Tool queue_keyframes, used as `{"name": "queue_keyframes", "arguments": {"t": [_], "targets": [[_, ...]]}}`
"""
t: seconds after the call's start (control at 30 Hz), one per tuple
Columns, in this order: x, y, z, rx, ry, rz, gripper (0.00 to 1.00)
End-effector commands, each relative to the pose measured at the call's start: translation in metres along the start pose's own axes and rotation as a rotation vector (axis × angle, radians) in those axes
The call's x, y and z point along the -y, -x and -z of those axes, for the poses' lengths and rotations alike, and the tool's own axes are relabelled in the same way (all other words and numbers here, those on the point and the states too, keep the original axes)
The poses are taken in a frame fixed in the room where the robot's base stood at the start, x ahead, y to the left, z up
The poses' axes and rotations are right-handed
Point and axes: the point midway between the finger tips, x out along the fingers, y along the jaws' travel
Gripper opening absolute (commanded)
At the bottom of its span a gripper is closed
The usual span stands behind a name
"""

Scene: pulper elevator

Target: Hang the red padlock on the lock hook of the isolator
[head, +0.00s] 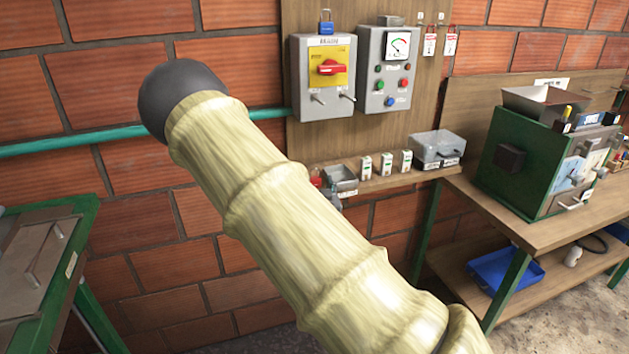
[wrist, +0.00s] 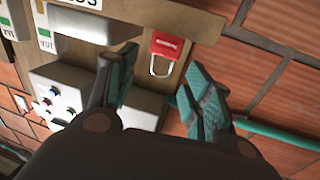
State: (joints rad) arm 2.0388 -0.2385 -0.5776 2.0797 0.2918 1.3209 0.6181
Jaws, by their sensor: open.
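The red padlock (wrist: 168,44) lies at the shelf in the wrist view, its pale shackle pointing down in that picture. In the head view only a small red part of the padlock (head: 316,180) shows beside my arm. My gripper (wrist: 160,62) is open and empty, with one finger to each side of the padlock's line. I cannot tell how far the tips are from it. The isolator (head: 323,112) is a grey box with a yellow plate and red handle. Small metal pegs stick out low on its front, one of them at the right (head: 347,96).
The shelf (head: 390,182) below holds a small grey tray (head: 342,186), several white blocks and a clear-lidded box (head: 437,148). A teal pipe (head: 70,143) runs along the wall.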

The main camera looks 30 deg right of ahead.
Motion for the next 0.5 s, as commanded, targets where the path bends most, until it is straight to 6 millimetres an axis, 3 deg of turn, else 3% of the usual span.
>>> {"name": "queue_keyframes", "arguments": {"t": [0.27, 0.5], "targets": [[0.001, -0.017, 0.002, 0.001, 0.001, 0.000, 0.51], [0.004, -0.044, 0.007, 0.003, 0.002, 0.001, 0.51]]}}
